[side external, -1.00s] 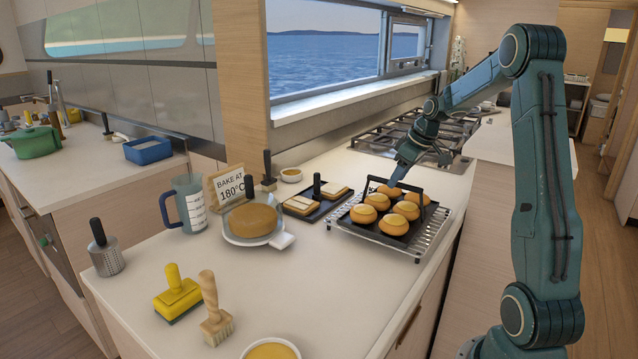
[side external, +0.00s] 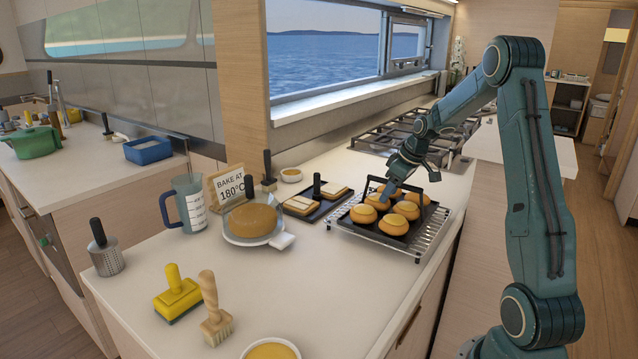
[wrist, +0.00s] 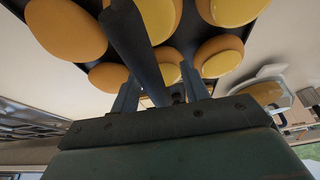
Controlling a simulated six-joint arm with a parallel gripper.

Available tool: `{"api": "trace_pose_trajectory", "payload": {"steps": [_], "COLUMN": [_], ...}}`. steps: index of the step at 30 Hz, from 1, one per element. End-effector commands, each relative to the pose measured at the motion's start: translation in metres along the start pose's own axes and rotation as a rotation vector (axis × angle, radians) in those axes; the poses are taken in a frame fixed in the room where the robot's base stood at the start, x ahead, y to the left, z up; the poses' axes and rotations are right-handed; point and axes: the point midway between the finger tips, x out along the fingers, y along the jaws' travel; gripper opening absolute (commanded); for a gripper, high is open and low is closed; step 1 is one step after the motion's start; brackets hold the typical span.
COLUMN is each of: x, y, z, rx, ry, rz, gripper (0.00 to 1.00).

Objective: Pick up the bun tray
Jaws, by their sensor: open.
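The bun tray (side external: 376,231) is black and holds several round golden buns (side external: 393,224). It rests on a wire rack at the counter's right side. A dark handle (side external: 408,185) arches over the buns. The handle's far end is partly hidden by my gripper.
The wire rack (side external: 428,238) extends past the tray's right side. A dark board with sandwiches (side external: 300,204) and a round cake (side external: 253,220) stand to the left. The stove (side external: 400,133) lies behind.

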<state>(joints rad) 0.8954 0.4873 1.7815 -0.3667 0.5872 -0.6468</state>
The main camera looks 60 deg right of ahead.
Motion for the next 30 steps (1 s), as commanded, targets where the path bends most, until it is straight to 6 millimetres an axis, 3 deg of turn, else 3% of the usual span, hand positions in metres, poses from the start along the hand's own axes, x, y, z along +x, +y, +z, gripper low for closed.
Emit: {"api": "trace_pose_trajectory", "payload": {"steps": [7,14,30], "x": [-0.0003,-0.0004,-0.0005], "y": [0.0000,0.0000,0.0001], "z": [-0.0001,-0.0001,-0.0001], "rx": [0.000,0.000,0.000], "ry": [0.000,0.000,0.000], "rz": [0.000,0.000,0.000], "gripper": [0.45,0.00,0.00]}}
